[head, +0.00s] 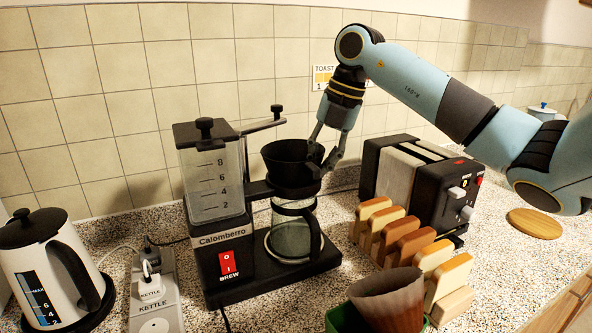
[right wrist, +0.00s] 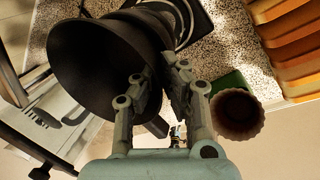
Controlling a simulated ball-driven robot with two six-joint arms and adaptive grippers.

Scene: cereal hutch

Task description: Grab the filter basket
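The filter basket (head: 288,165) is a black cone with a wide open top, at the coffee maker's holder above the glass carafe (head: 291,238). Its dark inside fills the upper left of the right wrist view (right wrist: 95,62). My right gripper (head: 319,162) reaches down at the basket's right side. In the right wrist view its two fingers (right wrist: 160,75) converge on the dark part at the basket's near side and look closed on it. The exact contact is partly hidden. I cannot tell whether the basket is clear of its holder. My left gripper is out of view.
The coffee maker (head: 225,250) has a water tank (head: 215,180) and a lid arm near the basket. A toaster (head: 430,195) and rack of toast (head: 405,240) stand to the right. A paper filter (head: 390,300) is at the front; a kettle (head: 48,265) stands left.

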